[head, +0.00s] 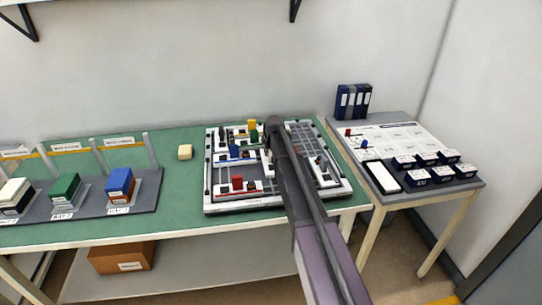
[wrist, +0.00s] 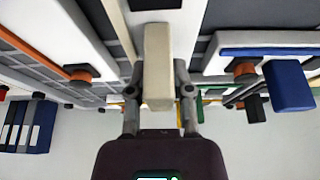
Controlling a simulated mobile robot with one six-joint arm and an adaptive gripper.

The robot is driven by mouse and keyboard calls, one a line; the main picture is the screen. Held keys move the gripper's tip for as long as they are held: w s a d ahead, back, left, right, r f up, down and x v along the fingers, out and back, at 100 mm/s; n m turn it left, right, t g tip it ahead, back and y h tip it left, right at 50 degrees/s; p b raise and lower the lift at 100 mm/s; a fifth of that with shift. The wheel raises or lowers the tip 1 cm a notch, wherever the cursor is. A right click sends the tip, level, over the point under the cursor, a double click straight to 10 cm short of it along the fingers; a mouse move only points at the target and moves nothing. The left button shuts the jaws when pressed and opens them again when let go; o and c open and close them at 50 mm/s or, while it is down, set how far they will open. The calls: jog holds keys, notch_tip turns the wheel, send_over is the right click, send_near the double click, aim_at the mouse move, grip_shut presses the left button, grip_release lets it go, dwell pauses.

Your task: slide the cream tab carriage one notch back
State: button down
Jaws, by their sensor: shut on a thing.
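The cream tab carriage (wrist: 157,55) fills the top middle of the wrist view, its tall cream tab standing between my fingers. My gripper (wrist: 158,88) is shut on this tab, one finger on each side. In the head view my arm reaches over the white and grey board (head: 245,204) on the green bench and hides the gripper's fingers and most of the carriage. The carriage's notch position cannot be read.
Red (head: 237,183), blue (head: 234,151) and yellow (head: 252,125) tabs stand on the same board. A blue tab (wrist: 288,85) is close right in the wrist view. A loose cream block (head: 185,152) lies left of the board. A side table (head: 400,205) holds dark boxes.

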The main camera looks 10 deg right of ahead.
jog(key=c, duration=0.5)
grip_release()
jog(key=shift+s, duration=0.1)
